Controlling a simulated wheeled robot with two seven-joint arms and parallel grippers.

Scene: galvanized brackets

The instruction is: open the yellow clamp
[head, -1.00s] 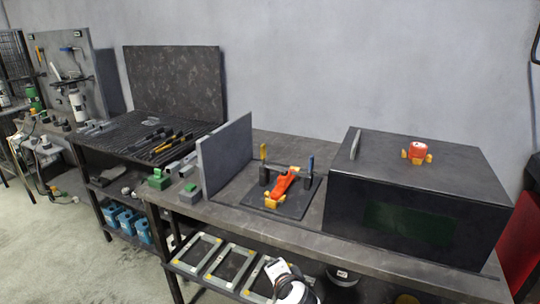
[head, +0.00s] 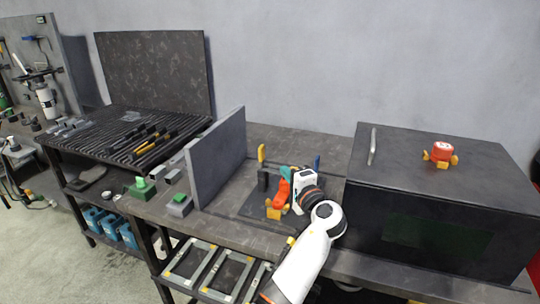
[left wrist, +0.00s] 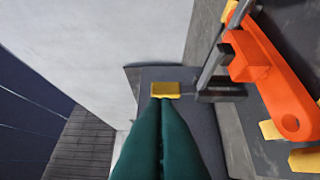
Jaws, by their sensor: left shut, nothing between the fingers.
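The yellow clamp (head: 262,154) stands upright on a black block at the back left of the dark fixture plate (head: 245,207). In the left wrist view its yellow tip (left wrist: 165,89) sits at the end of a dark bar. My left gripper (head: 284,170) has teal fingers, shut and empty, just right of the clamp in the head view. In the left wrist view the fingertips (left wrist: 164,102) overlap the near edge of the yellow tip; I cannot tell whether they touch. An orange bracket (left wrist: 265,75) lies on the fixture, partly hidden by the gripper in the head view (head: 279,196). My right gripper is not in view.
A blue-tipped post (head: 316,162) stands right of my gripper. A grey upright panel (head: 220,155) closes off the left side. A large black box (head: 440,205) with a red-and-yellow item (head: 441,153) stands to the right. The bench behind the fixture is clear.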

